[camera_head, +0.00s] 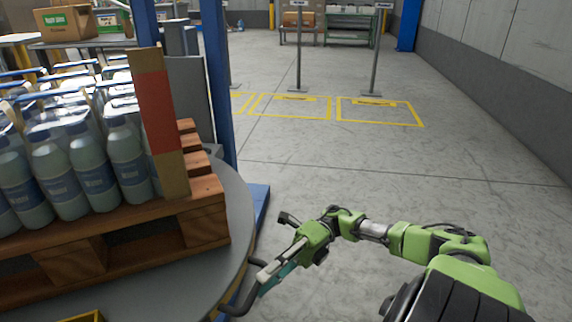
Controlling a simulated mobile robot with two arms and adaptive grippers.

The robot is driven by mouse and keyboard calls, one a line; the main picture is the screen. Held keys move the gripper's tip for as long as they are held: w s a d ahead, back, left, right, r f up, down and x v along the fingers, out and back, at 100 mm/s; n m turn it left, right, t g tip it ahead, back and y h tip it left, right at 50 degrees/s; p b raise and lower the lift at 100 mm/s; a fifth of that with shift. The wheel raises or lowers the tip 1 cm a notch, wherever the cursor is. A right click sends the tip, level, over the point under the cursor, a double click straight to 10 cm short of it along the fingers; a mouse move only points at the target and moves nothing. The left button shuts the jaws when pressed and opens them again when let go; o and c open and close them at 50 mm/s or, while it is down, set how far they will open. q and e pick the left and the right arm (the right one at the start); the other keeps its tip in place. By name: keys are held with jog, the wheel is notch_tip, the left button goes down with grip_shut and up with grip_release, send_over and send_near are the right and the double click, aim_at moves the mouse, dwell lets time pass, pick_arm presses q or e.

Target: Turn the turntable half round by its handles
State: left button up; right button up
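The turntable (241,215) is a round grey disc at the left, cut off by the frame's left and bottom edges. It carries a wooden pallet (207,222) loaded with blue-labelled bottles (125,160). A dark bent handle (240,300) sticks out from the turntable's near right rim. My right gripper (265,282) reaches in from the right, with its fingertips at this handle. I cannot tell whether the fingers are closed around the bar or only beside it.
A blue post (217,80) stands just behind the turntable. A red-and-tan upright board (157,115) stands at the pallet's corner. Open concrete floor lies to the right, with yellow-marked bays (380,111) and signposts (299,50) farther off. A grey wall (500,90) bounds the right.

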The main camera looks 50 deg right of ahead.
jog(key=d, duration=0.8)
jog(key=shift+d+f, duration=0.3)
jog(key=shift+d, duration=0.1)
jog(key=shift+a, duration=0.1)
